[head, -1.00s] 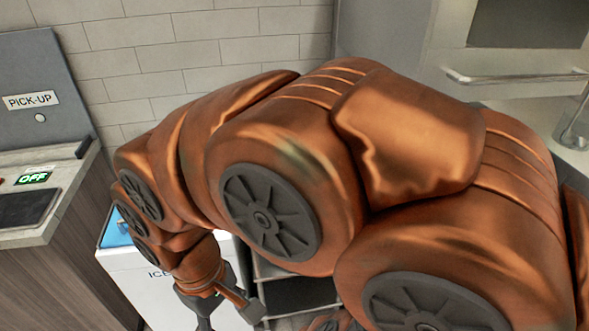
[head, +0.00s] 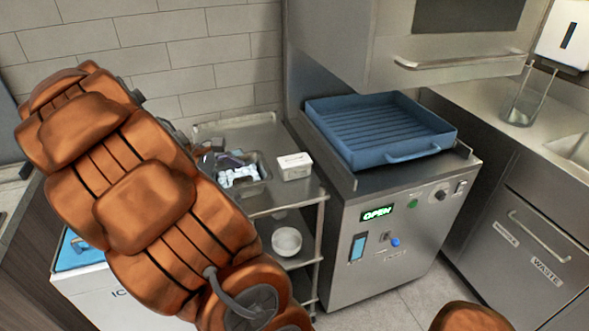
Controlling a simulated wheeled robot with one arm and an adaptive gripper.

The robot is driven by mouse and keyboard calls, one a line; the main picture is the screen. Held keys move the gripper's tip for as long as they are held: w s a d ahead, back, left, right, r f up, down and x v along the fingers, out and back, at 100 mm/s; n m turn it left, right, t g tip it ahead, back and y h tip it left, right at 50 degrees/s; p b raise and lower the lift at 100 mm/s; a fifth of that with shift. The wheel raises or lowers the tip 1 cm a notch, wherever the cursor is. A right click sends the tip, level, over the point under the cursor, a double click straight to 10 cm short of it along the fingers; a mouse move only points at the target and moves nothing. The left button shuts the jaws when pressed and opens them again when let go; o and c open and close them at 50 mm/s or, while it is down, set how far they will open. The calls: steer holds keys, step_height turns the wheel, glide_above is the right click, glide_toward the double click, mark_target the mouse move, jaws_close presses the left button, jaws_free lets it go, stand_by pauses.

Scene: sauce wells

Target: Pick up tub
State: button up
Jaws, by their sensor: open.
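A small white tub-like container (head: 294,166) with a pale top stands on the steel cart's top, right of a sunken well. A round white bowl-like container (head: 286,241) sits on the cart's middle shelf. I cannot tell for sure which is the tub. My arm crosses the left of the head view. Dark parts of my gripper (head: 214,154) show behind it, over the cart's left side, left of the white container and apart from it. The gripper is open; its fingertips are hard to make out.
The well (head: 262,164) holds blurred whitish-blue items (head: 238,174). A blue ribbed tray (head: 385,128) lies on a steel machine (head: 345,270) reading OPEN, right of the cart. A white ice chest (head: 85,285) stands at lower left. A glass container (head: 522,100) stands on the right counter.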

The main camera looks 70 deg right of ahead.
mark_target(290, 161)
steer(key=w+d+f+n+g+h, duration=0.1)
steer(key=d, duration=0.4)
steer(key=d+f+n+g+h, duration=0.1)
steer(key=d+f+n, duration=0.1)
steer(key=d, duration=0.4)
steer(key=w+d+f+n+g, duration=0.1)
steer(key=d+f, duration=0.1)
steer(key=d, duration=0.3)
steer(key=shift+w+d+f+n+h+b, duration=0.15)
steer(key=shift+w+d+n+h+b, duration=0.15)
steer(key=shift+d+h+b, duration=0.1)
steer(key=shift+d+f, duration=0.2)
steer(key=shift+d, duration=0.05)
steer(key=shift+p+x, duration=0.35)
steer(key=shift+x, duration=1.2)
steer(key=p+x, duration=0.1)
steer(key=x, duration=0.3)
steer(key=shift+s+d, duration=0.25)
steer(key=shift+s, duration=0.1)
steer(key=c, duration=1.5)
